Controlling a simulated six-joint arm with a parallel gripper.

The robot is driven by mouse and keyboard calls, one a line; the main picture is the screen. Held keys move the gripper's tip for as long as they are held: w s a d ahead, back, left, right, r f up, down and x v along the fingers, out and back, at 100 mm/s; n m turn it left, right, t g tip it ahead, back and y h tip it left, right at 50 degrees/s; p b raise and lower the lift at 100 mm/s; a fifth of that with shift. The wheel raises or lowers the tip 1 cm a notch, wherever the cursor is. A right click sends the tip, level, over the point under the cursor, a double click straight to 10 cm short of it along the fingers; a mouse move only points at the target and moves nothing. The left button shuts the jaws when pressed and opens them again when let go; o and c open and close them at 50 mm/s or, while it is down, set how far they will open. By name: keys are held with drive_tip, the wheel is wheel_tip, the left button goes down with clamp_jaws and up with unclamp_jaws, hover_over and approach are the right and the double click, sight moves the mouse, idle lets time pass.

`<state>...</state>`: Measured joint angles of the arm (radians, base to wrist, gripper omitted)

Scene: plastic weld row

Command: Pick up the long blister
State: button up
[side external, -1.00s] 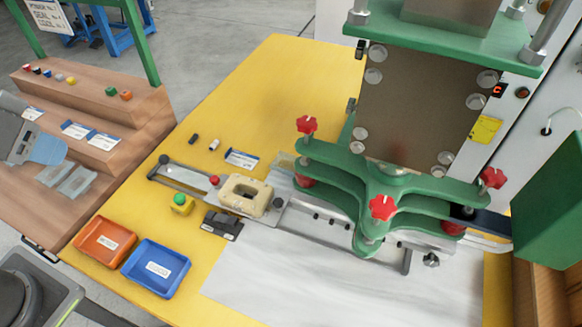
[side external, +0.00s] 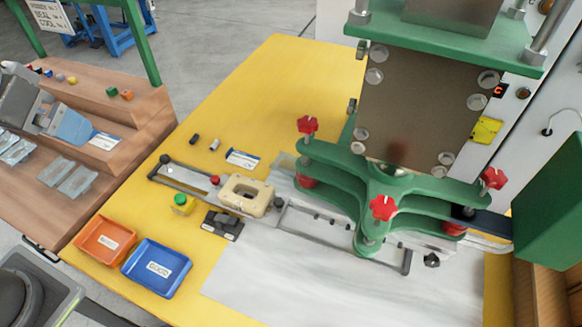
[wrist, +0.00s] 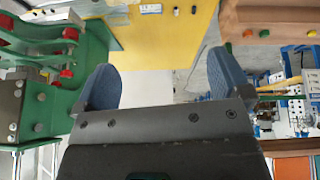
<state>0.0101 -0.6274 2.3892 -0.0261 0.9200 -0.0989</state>
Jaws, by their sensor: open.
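Clear blister trays lie on the wooden bench at the left of the side view. Two long narrow ones (side external: 77,181) lie side by side near the bench's front, and others (side external: 15,148) lie at the left picture edge. I cannot tell which of them is the long blister. My gripper (side external: 73,128) has blue fingers and hangs over the bench, above and behind the two front trays, apart from them. In the wrist view my gripper (wrist: 166,84) is open, with nothing between its fingers. No blister is clear in that view.
The yellow table (side external: 290,85) holds an orange tray (side external: 88,244), a blue tray (side external: 170,250), a cream fixture (side external: 245,187) and a green press (side external: 375,190). The table's far part is clear.

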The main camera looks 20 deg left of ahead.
drive_tip(key=w+d+r+n+g+h, duration=0.1)
drive_tip(key=w+d+r+n, duration=0.15)
drive_tip(key=w, duration=0.75)
drive_tip(key=n+g+h, duration=0.3)
drive_tip(key=n+g, duration=0.2)
drive_tip(key=n, duration=0.9)
hover_over(291, 164)
drive_tip(key=a, duration=0.2)
wheel_tip(291, 164, down, 33)
drive_tip(key=shift+d, duration=0.1)
drive_tip(key=shift+s+x, duration=0.2)
drive_tip(key=shift+x, duration=1.3)
drive_tip(key=shift+s+x, duration=0.2)
drive_tip(key=shift+x, duration=1.35)
drive_tip(key=shift+r, duration=0.15)
drive_tip(key=c, duration=1)
